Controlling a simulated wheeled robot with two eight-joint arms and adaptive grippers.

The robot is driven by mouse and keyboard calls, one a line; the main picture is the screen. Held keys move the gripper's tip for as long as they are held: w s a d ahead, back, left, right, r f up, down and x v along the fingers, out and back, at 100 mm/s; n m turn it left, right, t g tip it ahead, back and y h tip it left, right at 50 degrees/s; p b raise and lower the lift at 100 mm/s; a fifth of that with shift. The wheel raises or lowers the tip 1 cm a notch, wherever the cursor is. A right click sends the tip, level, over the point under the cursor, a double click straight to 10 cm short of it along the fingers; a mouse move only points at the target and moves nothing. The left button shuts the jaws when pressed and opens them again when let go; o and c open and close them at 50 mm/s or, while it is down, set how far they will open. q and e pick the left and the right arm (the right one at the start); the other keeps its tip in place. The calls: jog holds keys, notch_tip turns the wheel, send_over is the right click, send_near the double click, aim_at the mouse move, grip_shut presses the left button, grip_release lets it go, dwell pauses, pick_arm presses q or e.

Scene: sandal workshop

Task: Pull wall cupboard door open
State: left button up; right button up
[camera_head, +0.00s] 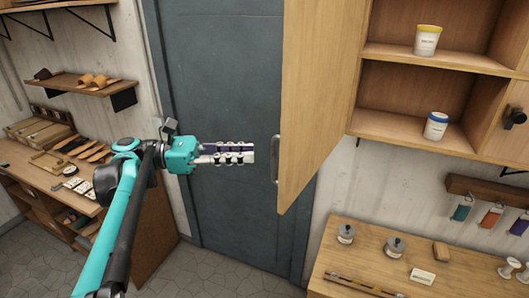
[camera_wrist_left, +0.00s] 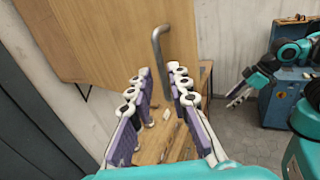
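The wall cupboard door (camera_head: 320,95) is a pale wood panel standing swung out from the cupboard, whose shelves show on the right. Its grey bar handle (camera_head: 275,158) is upright near the door's lower left edge; it also shows in the left wrist view (camera_wrist_left: 160,60). My left gripper (camera_head: 252,153) is just left of the handle, pointing at it. In the left wrist view its fingers (camera_wrist_left: 161,82) are spread, with the handle beyond and between the tips, and nothing is gripped. My right gripper (camera_wrist_left: 238,95) shows small at the right of the left wrist view; its finger state is unclear.
The cupboard (camera_head: 410,130) holds a yellow-banded tub (camera_head: 426,42) and a blue-lidded tub (camera_head: 436,126). A workbench (camera_head: 350,262) with weights and small items stands below. A dark grey door (camera_head: 225,80) is behind my arm. A shelf with sandals (camera_head: 90,84) hangs at left.

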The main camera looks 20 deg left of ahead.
pick_arm(q)
jog(key=shift+v, duration=2.35)
